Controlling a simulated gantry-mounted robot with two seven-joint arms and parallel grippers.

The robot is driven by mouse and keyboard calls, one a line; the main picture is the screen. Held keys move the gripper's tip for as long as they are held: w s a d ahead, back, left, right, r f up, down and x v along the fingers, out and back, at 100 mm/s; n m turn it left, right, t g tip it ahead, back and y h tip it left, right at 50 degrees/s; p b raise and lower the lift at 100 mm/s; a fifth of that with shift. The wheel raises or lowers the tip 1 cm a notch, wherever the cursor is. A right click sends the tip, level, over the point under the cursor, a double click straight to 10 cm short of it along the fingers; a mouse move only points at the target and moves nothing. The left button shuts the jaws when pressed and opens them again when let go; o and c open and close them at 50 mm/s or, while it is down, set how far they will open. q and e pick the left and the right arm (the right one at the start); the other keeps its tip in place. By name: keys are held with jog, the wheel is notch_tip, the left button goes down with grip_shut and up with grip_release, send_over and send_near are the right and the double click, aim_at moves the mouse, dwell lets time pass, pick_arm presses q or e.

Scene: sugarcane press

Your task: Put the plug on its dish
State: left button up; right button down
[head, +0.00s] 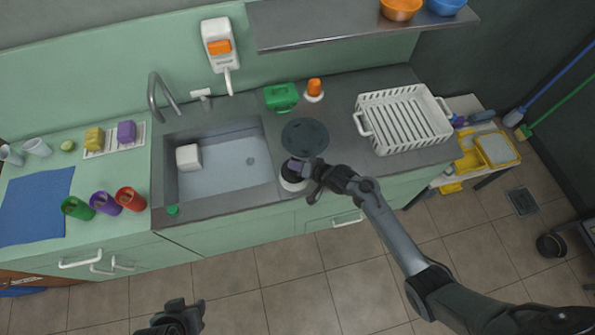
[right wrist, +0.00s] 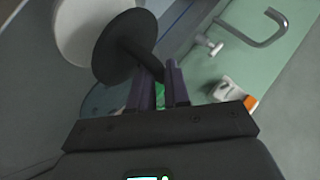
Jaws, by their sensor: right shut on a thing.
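The plug is a black disc with a stem; it shows in the right wrist view (right wrist: 118,48) and as a dark disc in the head view (head: 291,177). My right gripper (head: 308,168) is shut on the plug's stem, its fingers also showing in the right wrist view (right wrist: 163,88). The dish is a white round piece (head: 293,186) at the counter's front edge, right of the sink. The plug overlaps the dish (right wrist: 80,25) in both views; I cannot tell whether they touch. My left gripper (head: 180,312) is low over the floor; its jaws are unclear.
A dark round plate (head: 305,137) lies just behind the dish. The sink (head: 225,178) with a white block (head: 188,157) is to the left. A green box (head: 281,97), an orange-topped item (head: 314,90) and a white rack (head: 404,117) stand behind and right.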

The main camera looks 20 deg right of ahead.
jog(key=shift+f+b, duration=0.3)
jog(key=shift+f, duration=1.7)
jog(key=shift+f, duration=0.1)
jog(key=c, duration=1.1)
grip_release()
jog(key=shift+s+d+r, duration=0.15)
jog(key=shift+s+r, duration=0.1)
jog(key=shift+r, duration=0.05)
jog(key=s+d+r+n+g+h, duration=0.1)
jog(key=s+r, duration=0.4)
jog(key=s, duration=0.5)
jog(key=s+d+r+n+g+h+p, duration=0.1)
jog(key=s+r+n+g+h, duration=0.1)
jog(key=s+r, duration=0.4)
jog(key=s+d+r+n+g+h+p, duration=0.1)
jog(key=s+r, duration=0.5)
jog(key=s, duration=0.8)
jog(key=shift+s+d+n+g+h, duration=0.1)
jog(key=shift+d+n+g+h, duration=0.15)
jog(key=shift+n+g, duration=0.4)
jog(key=shift+s+d+n+g+h, duration=0.1)
jog(key=shift+n+g+h, duration=0.3)
jog(key=shift+n, duration=0.45)
